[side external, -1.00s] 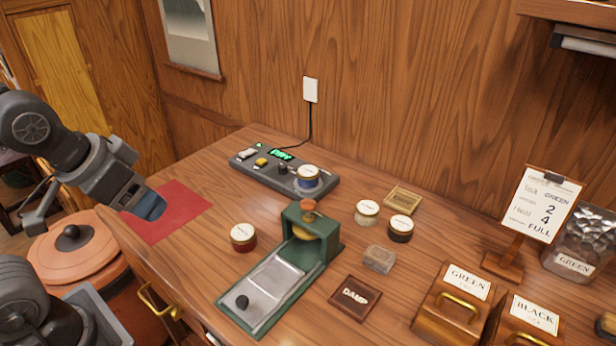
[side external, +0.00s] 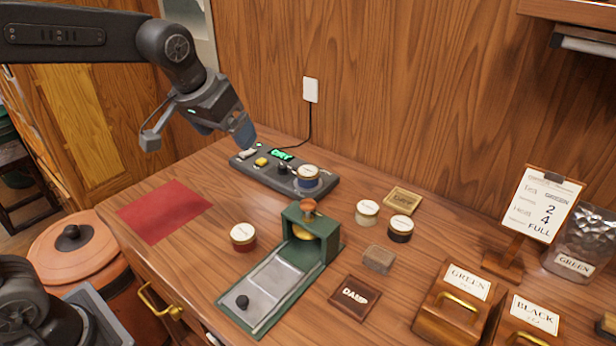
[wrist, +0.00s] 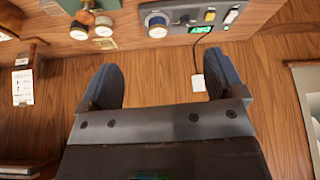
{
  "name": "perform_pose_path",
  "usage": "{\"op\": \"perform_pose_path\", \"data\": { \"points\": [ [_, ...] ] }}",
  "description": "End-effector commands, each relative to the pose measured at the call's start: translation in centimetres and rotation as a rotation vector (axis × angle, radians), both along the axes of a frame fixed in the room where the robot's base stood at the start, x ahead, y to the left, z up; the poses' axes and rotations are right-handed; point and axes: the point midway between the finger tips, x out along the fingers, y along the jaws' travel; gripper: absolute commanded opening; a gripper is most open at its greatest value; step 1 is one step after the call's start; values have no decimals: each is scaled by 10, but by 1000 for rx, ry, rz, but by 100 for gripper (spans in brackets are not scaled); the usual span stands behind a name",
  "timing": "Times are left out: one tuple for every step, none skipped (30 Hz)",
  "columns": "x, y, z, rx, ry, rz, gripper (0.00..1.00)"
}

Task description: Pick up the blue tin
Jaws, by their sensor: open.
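The blue tin (side external: 307,177) has a white labelled lid and stands upright on the right end of a dark grey control panel at the back of the table. In the wrist view the blue tin (wrist: 157,24) shows near the top, upside down in the picture, beyond my fingertips. My gripper (side external: 243,134) is in the air above the left end of the panel, to the left of the tin and apart from it. The wrist view shows my gripper (wrist: 157,88) with its two dark fingers wide apart and nothing between them.
The grey panel (side external: 262,178) has knobs and a green display. A green press (side external: 288,288) stands in front. A red-brown tin (side external: 243,238), a cream tin (side external: 367,212) and a black tin (side external: 400,230) stand nearby. A red mat (side external: 165,210) lies bare at left. A sign (side external: 540,205) stands right.

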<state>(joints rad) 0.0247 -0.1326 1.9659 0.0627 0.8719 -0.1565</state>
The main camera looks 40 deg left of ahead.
Motion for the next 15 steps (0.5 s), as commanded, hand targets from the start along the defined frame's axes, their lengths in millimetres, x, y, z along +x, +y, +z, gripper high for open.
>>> {"op": "perform_pose_path", "data": {
  "points": [
    [25, -1, -7, 0, 14, 11, 88],
    [38, -2, -10, 0, 17, 16, 88],
    [55, -3, -16, 1, 22, 27, 88],
    [68, -3, -20, 0, 25, 33, 88],
    [80, -4, -25, 0, 28, 40, 88],
    [95, -5, -33, -1, 33, 49, 88],
    [106, -6, -38, -1, 35, 55, 88],
    [116, -6, -44, -1, 38, 61, 88],
    [129, -7, -52, 0, 40, 69, 88],
    [137, -7, -57, 0, 42, 73, 88],
    [144, -8, -62, 0, 43, 78, 88],
    [152, -8, -68, -1, 45, 83, 88],
    [157, -9, -72, -1, 46, 86, 88],
    [161, -9, -75, -2, 46, 90, 88],
    [165, -10, -79, -1, 47, 92, 88]
  ]
}}
